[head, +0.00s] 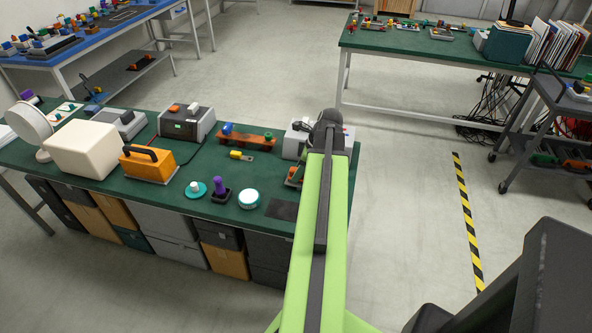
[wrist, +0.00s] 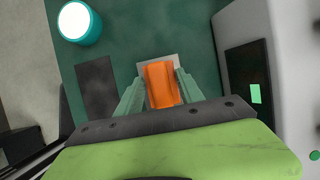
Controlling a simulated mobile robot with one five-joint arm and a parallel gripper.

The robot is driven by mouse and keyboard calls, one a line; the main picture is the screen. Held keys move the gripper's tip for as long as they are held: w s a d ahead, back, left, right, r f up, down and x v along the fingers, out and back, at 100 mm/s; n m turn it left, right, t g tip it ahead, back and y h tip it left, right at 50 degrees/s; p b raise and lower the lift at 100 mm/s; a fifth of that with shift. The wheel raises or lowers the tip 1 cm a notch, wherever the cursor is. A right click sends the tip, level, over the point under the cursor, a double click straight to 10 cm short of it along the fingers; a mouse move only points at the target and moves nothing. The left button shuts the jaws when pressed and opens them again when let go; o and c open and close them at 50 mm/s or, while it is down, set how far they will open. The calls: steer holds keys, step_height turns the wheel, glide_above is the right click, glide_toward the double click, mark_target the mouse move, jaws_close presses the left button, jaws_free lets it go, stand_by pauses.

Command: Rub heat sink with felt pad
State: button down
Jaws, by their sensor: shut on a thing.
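My gripper (wrist: 161,92) is shut on an orange block (wrist: 161,84) in the wrist view, one pale green finger on each side. A light grey plate shows at the block's far end and partly under it; this may be the felt pad with an orange handle, but I cannot tell surely. In the head view my gripper (head: 294,174) is at the table's right end, partly hidden by my arm. A flat dark grey rectangle (wrist: 97,87) lies on the green table left of my gripper; it also shows in the head view (head: 283,210). I cannot clearly identify the heat sink.
A grey box with a green display (wrist: 253,94) stands close right of my gripper. A white-topped teal round tin (head: 249,199), a purple-handled tool (head: 219,189) and an orange handled block (head: 148,164) stand on the green table (head: 262,178). The table's edge is near the dark rectangle.

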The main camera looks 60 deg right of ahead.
steer(key=shift+s+d, duration=0.25)
steer(key=shift+s, duration=0.65)
steer(key=shift+w, duration=0.15)
steer(key=shift+w+a, duration=0.3)
steer(key=shift+w, duration=0.45)
steer(key=shift+w+a, duration=0.25)
steer(key=shift+w, duration=0.45)
steer(key=shift+r, duration=0.1)
step_height(320, 180, up, 9)
steer(key=p, duration=0.9)
